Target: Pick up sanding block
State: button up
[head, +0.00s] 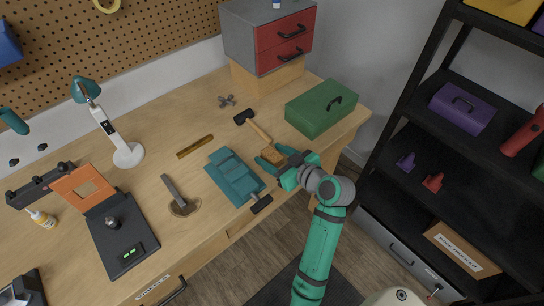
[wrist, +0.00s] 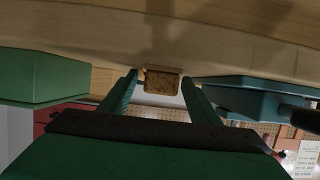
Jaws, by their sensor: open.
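The sanding block is a small brown block (head: 272,156) on the workbench near its front edge, right of the teal tool roll. My gripper (head: 274,160) is open and low over the bench, with its green fingers reaching toward the block. In the wrist view, the block (wrist: 162,82) shows between the two fingertips (wrist: 159,80), with a gap visible on each side. I cannot tell how far between the fingers it sits. In the head view, my gripper partly hides the block.
The teal tool roll (head: 234,176) lies close to the left, with a dark-headed tool (head: 262,203) at its lower edge. A hammer (head: 257,128) lies just behind the block. A green toolbox (head: 320,108) stands behind and right. A black shelf (head: 400,150) stands at right.

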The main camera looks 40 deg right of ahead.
jog(key=c, duration=1.1)
jog(key=shift+c, duration=0.2)
